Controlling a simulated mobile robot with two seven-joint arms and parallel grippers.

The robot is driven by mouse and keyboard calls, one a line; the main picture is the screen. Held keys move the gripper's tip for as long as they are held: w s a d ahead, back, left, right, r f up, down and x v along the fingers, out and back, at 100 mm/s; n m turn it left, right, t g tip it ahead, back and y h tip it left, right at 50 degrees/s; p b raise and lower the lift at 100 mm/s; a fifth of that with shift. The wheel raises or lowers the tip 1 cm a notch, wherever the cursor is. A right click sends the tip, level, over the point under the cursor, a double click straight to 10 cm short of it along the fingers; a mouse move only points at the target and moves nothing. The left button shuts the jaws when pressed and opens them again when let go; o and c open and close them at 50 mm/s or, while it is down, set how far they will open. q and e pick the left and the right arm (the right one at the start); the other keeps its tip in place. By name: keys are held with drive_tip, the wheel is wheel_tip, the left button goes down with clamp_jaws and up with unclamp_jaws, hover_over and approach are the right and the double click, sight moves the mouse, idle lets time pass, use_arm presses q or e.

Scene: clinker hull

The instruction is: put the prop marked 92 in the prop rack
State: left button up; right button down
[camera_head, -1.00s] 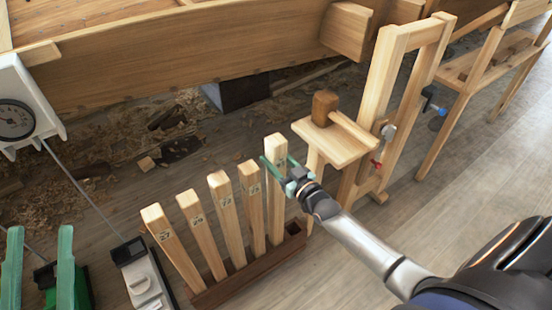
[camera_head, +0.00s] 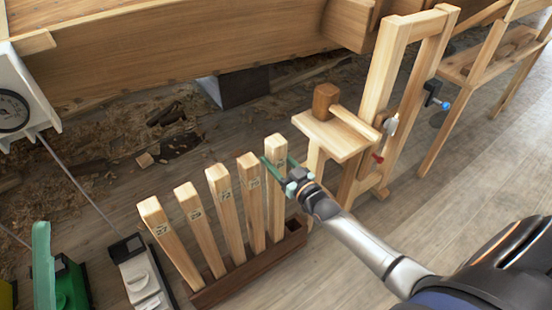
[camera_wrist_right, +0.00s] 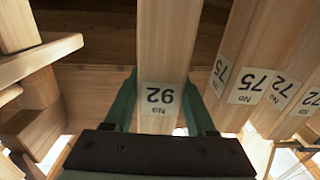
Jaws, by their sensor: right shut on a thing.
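The prop marked 92 (camera_head: 275,195) is a pale, square wooden post, nearly upright at the right end of the row. Its label shows upside down in the right wrist view (camera_wrist_right: 160,98). My right gripper (camera_head: 278,163) is shut on its upper part, a green finger on each side. The prop rack (camera_head: 240,277) is a long dark brown base. The prop's foot meets the rack's right end, but I cannot tell how deep it sits. My left gripper (camera_head: 42,262) shows one green finger at the lower left, with open space beside it; its other finger is out of frame.
Several other labelled props (camera_head: 222,200) lean in the rack left of it, one marked 75 (camera_wrist_right: 250,86). A small wooden stand (camera_head: 330,140) with a mallet (camera_head: 325,100) is close on the right. The hull planking (camera_head: 180,65) runs behind. Floor is clear at front right.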

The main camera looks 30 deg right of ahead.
use_arm(q)
drive_tip(key=shift+s+d+r, duration=0.1)
drive_tip(key=shift+s+r, duration=0.05)
